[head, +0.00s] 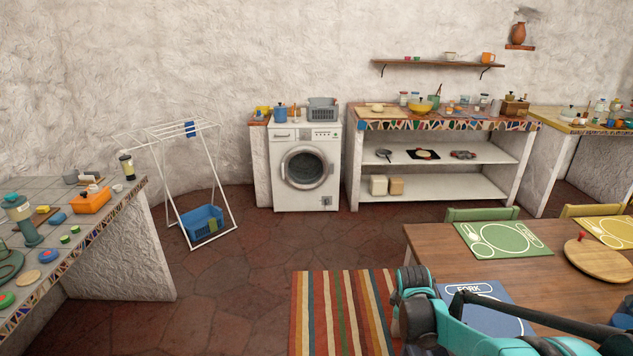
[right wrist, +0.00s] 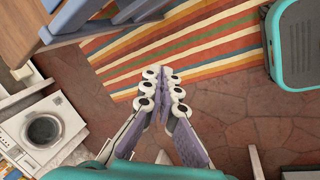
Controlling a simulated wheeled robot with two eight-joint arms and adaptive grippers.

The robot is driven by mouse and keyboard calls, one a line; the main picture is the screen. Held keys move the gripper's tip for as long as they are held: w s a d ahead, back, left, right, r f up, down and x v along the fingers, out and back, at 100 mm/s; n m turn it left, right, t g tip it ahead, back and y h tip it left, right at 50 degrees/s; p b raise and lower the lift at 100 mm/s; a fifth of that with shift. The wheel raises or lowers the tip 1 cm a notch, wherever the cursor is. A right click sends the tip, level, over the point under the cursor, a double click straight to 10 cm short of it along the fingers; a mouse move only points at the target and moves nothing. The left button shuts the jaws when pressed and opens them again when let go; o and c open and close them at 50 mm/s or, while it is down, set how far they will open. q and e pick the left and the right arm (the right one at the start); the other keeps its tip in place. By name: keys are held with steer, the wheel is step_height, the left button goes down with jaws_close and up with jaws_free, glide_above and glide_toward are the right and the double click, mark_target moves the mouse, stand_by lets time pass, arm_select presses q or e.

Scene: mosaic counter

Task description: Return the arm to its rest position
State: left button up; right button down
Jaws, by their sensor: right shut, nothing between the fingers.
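My right gripper (right wrist: 163,88) shows in the right wrist view with its fingers together and nothing between them. It is in the air above the floor, in front of the striped rug in that view. In the head view my teal right arm (head: 418,305) comes in at the bottom right, bent, over the near side of the wooden table (head: 430,240). The right gripper itself cannot be made out in the head view. My left arm and gripper are in neither view.
The striped rug (head: 340,305) lies on the red tile floor (head: 235,290). A mosaic counter (head: 110,215) stands at left, a drying rack (head: 180,190) beyond it, and a washing machine (head: 305,170) at the wall. A blue chair (right wrist: 100,15) edges the wrist view. The middle floor is clear.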

steer(key=s+a+r+m+t, duration=0.2)
steer(key=s+a+r+m, duration=0.25)
steer(key=s+r, duration=0.6)
steer(key=s+a+m+t+y, duration=0.1)
steer(key=s+m, duration=0.5)
steer(key=s, duration=0.6)
steer(key=shift+s+a+t+y, duration=0.3)
steer(key=shift+a+t+y, duration=0.1)
steer(key=shift+a+t, duration=0.15)
steer(key=shift+a, duration=0.15)
